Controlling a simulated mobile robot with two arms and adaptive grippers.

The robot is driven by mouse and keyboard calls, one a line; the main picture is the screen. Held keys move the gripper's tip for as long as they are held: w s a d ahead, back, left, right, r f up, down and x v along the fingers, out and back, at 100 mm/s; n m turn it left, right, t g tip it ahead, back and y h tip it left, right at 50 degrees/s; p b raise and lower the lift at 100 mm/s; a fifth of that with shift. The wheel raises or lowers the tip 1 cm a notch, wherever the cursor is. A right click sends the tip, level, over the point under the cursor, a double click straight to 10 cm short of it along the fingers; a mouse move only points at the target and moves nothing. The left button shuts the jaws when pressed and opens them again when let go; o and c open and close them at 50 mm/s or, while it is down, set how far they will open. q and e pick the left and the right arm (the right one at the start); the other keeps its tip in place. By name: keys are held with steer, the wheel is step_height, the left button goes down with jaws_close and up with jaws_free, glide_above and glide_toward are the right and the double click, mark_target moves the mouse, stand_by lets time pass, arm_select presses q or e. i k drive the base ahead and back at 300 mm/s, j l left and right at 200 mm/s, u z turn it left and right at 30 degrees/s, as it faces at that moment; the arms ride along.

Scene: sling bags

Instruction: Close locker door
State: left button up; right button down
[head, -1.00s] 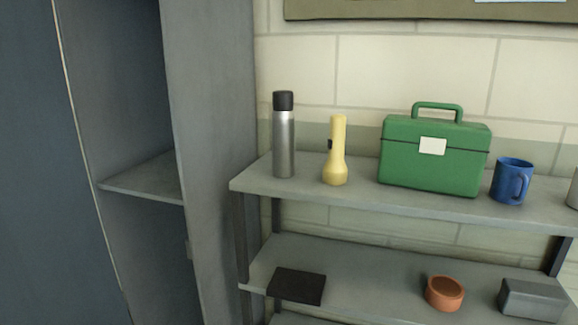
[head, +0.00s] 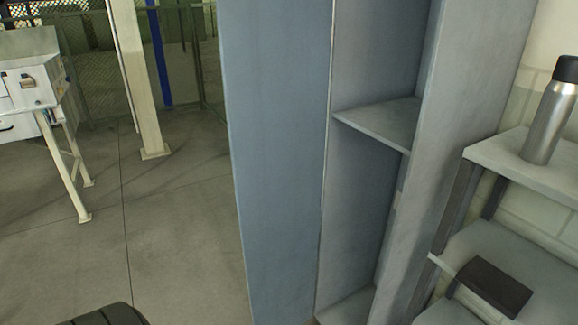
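The locker (head: 465,130) stands right of centre in the head view, grey, with its front open. Its blue-grey door (head: 280,160) is swung open to the left of the opening. Inside, a shelf (head: 385,124) crosses the upper part and the compartments in view look empty. The top and the lowest part of the door are outside the view. Neither gripper shows in the head view.
A shelf rack (head: 480,154) with a steel flask (head: 552,115) and a dark flat box (head: 493,286) stands right of the locker. A white machine on legs (head: 40,88) is at the left. Floor left of the door is clear.

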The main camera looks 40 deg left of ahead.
mark_target(276, 57)
steer(key=i+j+z, duration=0.15)
steer(key=j, duration=0.5)
steer(key=j+z, duration=0.15)
steer(key=j, duration=0.45)
steer(key=j+z, duration=0.15)
steer(key=j, duration=0.5)
steer(key=j+z, duration=0.15)
steer(key=j, duration=0.5)
steer(key=k+j+z, duration=0.15)
steer(key=j, duration=0.45)
steer(key=j+z, duration=0.15)
steer(key=j, duration=0.5)
steer(key=k+j+z, duration=0.15)
steer(key=j, duration=0.45)
